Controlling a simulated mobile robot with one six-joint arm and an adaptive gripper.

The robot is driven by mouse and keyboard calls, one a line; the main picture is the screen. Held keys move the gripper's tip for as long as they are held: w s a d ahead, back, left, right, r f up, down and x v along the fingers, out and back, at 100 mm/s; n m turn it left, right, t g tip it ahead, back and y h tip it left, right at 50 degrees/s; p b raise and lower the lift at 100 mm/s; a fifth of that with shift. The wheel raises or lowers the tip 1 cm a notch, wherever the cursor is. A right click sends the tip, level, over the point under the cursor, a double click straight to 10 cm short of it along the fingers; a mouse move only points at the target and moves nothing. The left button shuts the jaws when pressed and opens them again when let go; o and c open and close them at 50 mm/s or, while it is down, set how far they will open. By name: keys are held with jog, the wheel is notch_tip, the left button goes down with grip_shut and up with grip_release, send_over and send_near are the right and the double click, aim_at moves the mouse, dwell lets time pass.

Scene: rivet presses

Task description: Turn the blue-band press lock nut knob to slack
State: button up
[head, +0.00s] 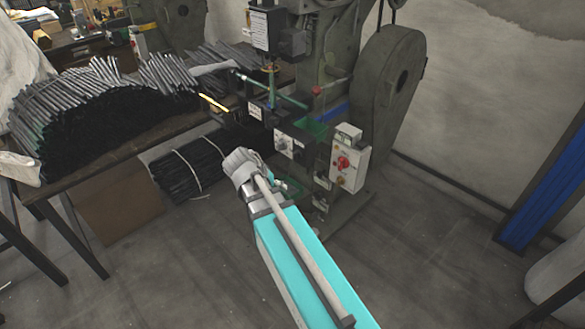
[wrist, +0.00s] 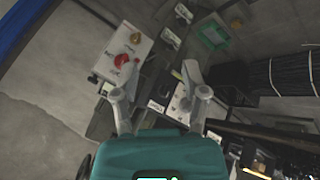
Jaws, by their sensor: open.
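The green-grey press (head: 340,60) stands at the centre of the head view, with a blue band (head: 335,113) beside its body. A dark block with a pale plate and a small knob (head: 283,143) is on its front; I cannot tell for sure whether this is the lock nut knob. My gripper (head: 240,164) is in front of and left of this block, apart from it in the picture. In the wrist view my gripper (wrist: 157,88) is open, its fingers spread with nothing held between them. The pale plate (wrist: 181,97) shows there beside the right finger, which partly covers it.
A control box (head: 347,170) with a red knob (head: 343,162) sits right of my gripper; it also shows in the wrist view (wrist: 117,72). A table (head: 95,165) with stacked dark rods (head: 100,110) stands at left. Bundled rods (head: 187,167) lie beneath. The front floor is clear.

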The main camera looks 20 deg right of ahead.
jog(key=w+d+f+m+t+h+b, duration=0.25)
jog(key=w+f+m+h+b, duration=0.2)
jog(key=w+b, duration=0.4)
jog(key=m+t+h+b, duration=0.35)
jog(key=h+b, duration=0.25)
jog(key=b, duration=0.5)
send_near(294, 156)
jog(key=a+g, duration=0.1)
jog(key=a, duration=0.3)
jog(key=shift+s+d+r, duration=0.1)
jog(key=shift+s+r, duration=0.05)
jog(key=shift+s, duration=0.15)
jog(key=shift+d, duration=0.2)
jog(key=shift+x, duration=6.75)
